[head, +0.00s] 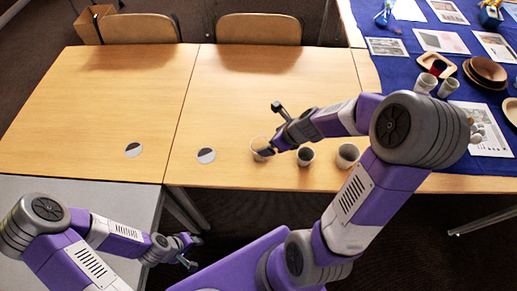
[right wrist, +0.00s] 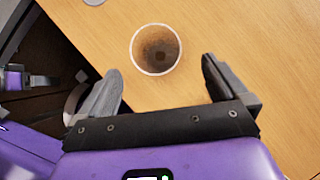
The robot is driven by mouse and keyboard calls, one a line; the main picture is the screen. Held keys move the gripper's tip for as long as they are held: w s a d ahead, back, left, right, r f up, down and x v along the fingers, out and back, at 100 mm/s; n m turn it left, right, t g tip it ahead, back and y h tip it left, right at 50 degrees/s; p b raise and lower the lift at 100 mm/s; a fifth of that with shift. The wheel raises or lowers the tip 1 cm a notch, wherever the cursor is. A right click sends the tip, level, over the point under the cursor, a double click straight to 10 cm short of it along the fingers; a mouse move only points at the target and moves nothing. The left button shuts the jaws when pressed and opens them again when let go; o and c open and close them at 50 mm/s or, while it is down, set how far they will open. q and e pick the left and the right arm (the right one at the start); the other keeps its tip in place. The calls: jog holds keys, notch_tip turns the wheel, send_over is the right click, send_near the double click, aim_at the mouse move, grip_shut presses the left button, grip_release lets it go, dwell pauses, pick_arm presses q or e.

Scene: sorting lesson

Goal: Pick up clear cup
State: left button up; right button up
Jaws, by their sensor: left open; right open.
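The clear cup (head: 258,143) stands upright on the wooden table near its front edge. In the right wrist view the cup (right wrist: 156,49) shows from above, with a pale rim and see-through walls. My right gripper (head: 273,129) is open beside the cup in the head view, one finger overlapping the cup's right side. In the right wrist view the gripper (right wrist: 160,82) has its fingers spread wide, with nothing between them, and the cup lies just beyond the tips. My left gripper (head: 192,251) is open and empty, low in front of the table.
Two flat round discs (head: 134,150) (head: 206,155) lie to the left. A blue cloth (head: 405,77) holds cups, plates and cards. The table's back left is clear.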

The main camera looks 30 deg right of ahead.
aim_at(264, 143)
jog(key=b+x, duration=0.2)
jog(key=x, duration=0.1)
jog(key=b+x, duration=0.1)
jog(key=x, duration=0.1)
jog(key=shift+w+a+f, duration=0.1)
jog(key=shift+a+f, duration=0.05)
jog(key=shift+a, duration=0.2)
jog(key=c, duration=1.3)
jog(key=shift+r, duration=0.25)
jog(key=shift+c, duration=0.2)
